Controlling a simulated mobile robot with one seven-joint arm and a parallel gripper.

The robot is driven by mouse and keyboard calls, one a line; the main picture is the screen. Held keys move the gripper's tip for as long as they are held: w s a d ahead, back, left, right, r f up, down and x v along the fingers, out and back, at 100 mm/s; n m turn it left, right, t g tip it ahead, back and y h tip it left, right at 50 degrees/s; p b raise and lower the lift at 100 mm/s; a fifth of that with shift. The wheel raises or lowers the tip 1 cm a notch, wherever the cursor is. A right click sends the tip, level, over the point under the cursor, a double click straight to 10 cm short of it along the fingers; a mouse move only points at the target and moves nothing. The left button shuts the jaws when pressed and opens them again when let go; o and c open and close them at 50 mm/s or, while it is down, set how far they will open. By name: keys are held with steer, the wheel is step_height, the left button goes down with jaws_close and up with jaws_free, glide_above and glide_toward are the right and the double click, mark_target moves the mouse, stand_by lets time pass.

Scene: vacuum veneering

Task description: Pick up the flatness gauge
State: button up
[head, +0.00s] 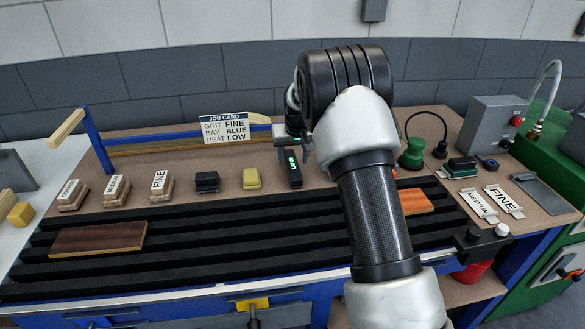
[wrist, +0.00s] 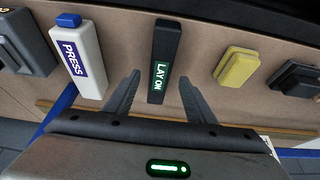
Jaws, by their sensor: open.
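The flatness gauge, as far as I can tell, is the slim black bar with a green "LAY ON" label (wrist: 166,50) in the wrist view. It lies on the brown bench top, and in the head view it shows (head: 295,178) just below my gripper. My gripper (wrist: 160,77) is open and empty. Its two fingers point at the bar, one on each side of its labelled end, with gaps between. I cannot tell the height of the fingertips over the bench. In the head view my arm hides the bench to the right of the bar.
A white "PRESS" tool (wrist: 82,60) lies on one side of the bar, a yellow block (wrist: 237,68) on the other. A black block (head: 207,182) and labelled sanding blocks (head: 159,182) stand further left. A job card (head: 225,128) stands behind. Black slats (head: 200,232) run in front, with a wood panel (head: 97,239).

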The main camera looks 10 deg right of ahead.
mark_target(292, 163)
steer(key=x, duration=0.4)
jaws_close()
steer(key=shift+w+r, duration=0.1)
steer(key=shift+r, duration=0.05)
